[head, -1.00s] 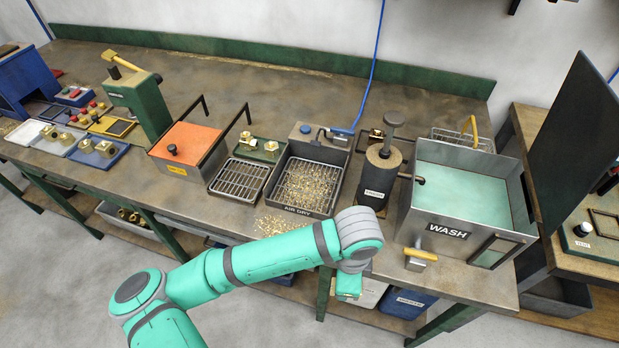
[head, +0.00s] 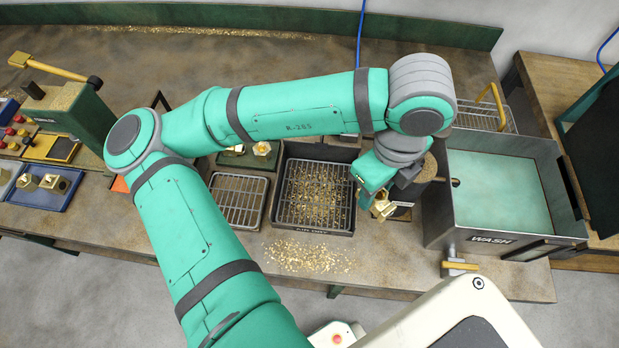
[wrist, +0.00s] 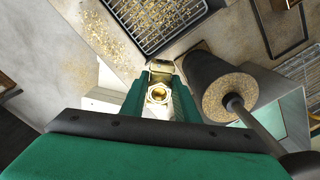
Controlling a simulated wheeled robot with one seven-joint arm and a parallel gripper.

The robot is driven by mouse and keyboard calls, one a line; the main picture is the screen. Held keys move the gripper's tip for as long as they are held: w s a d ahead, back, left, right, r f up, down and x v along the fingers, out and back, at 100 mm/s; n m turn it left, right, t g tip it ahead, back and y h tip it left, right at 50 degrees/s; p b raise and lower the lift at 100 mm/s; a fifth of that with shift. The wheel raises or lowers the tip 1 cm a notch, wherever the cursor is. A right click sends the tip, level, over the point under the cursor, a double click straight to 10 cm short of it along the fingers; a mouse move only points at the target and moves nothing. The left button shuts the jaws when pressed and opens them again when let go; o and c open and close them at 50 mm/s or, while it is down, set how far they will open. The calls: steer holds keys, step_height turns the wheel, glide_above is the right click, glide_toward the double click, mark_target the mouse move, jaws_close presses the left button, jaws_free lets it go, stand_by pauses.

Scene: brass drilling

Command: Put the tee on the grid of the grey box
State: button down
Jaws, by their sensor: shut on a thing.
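The brass tee (head: 383,209) is gripped in my gripper (head: 376,200), just right of the grey box in the head view. In the wrist view the tee (wrist: 158,92) sits between the two green fingers of my gripper (wrist: 160,98), one round opening facing the camera. The grey box (head: 312,232), labelled AIR DRY, has a dark metal grid (head: 313,192) with brass chips showing through it. Its corner and grid (wrist: 150,30) show at the top of the wrist view, ahead of the tee. The tee is apart from the grid.
A dark cylinder with a brown top (wrist: 232,95) stands close right of my gripper. The WASH tank (head: 480,242) is further right. A second rack (head: 238,200) lies left of the box. Loose chips (head: 305,256) cover the bench in front.

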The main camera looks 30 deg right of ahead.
steer(key=w+a+f, duration=0.1)
steer(key=w+f, duration=0.1)
steer(key=w, duration=0.1)
steer(key=w+a+f, duration=0.2)
steer(key=w+f, duration=0.1)
steer(key=w, duration=0.1)
steer(key=w+a+f, duration=0.2)
steer(key=w+f, duration=0.1)
steer(key=w, duration=0.1)
steer(key=shift+w+a+f, duration=0.2)
steer(key=shift+w+f, duration=0.35)
steer(key=shift+f, duration=0.15)
steer(key=shift+w+f, duration=0.1)
steer(key=shift+f, duration=1.55)
steer(key=shift+f, duration=0.2)
steer(key=c, duration=1.4)
jaws_free()
steer(key=shift+w, duration=0.1)
steer(key=shift+o, duration=0.2)
steer(key=shift+d, duration=0.1)
